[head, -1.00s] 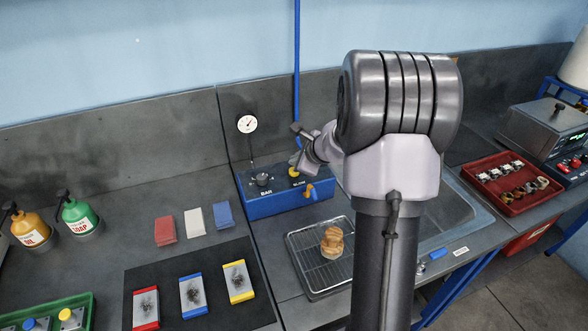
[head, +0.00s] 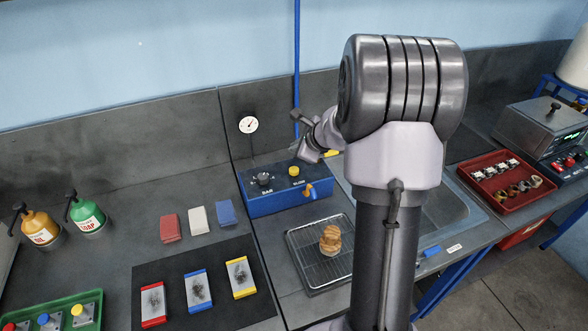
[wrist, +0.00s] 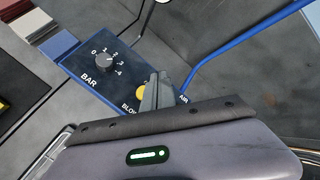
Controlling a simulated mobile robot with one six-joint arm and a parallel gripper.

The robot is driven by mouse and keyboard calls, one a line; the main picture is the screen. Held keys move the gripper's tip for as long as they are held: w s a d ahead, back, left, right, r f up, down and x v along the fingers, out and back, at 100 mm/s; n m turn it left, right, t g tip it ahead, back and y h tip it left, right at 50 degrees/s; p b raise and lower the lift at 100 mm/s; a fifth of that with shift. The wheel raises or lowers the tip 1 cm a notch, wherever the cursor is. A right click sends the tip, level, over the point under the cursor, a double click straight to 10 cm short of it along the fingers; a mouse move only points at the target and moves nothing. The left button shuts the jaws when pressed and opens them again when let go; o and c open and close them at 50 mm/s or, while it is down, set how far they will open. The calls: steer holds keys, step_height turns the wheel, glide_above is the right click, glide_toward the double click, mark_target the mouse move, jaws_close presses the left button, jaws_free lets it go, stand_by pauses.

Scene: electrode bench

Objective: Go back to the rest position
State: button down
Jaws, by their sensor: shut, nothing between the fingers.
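My gripper shows in the wrist view (wrist: 158,88) with its two grey fingers together and nothing between them. In that view the fingers overlap the blue control box (wrist: 86,72), beside the yellow BLOW button (wrist: 142,92), which they partly cover. In the head view my gripper end is small, just above and to the right of the same blue box (head: 270,201). There the yellow button (head: 294,171) shows clear of it. Whether the fingers touch the box cannot be told.
A wire rack (head: 302,274) with a brown stacked part (head: 330,240) stands in front of the box. A blue hose (head: 296,70) rises behind it. A gauge (head: 248,125) stands at the back. A sink (head: 462,212) and red tray (head: 484,191) lie right. Blocks lie left.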

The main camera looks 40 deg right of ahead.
steer(key=s+a+r+n+y+b, duration=0.15)
steer(key=a+r+n, duration=0.25)
steer(key=a, duration=0.5)
steer(key=s+a+r+n+y+b, duration=0.1)
steer(key=s+a+r+n, duration=0.25)
steer(key=a, duration=0.45)
steer(key=s+a+r+n+g+y+b, duration=0.1)
steer(key=s+a+n+g+b, duration=0.1)
steer(key=s+a+n, duration=0.8)
steer(key=s+a+f+n+b, duration=0.1)
steer(key=s+a+n, duration=0.1)
steer(key=s, duration=0.5)
steer(key=s+a+f+n+g+h+b, duration=0.1)
steer(key=s+a+f+n, duration=0.1)
steer(key=s, duration=0.5)
steer(key=shift+f+n, duration=0.2)
steer(key=shift+n, duration=0.65)
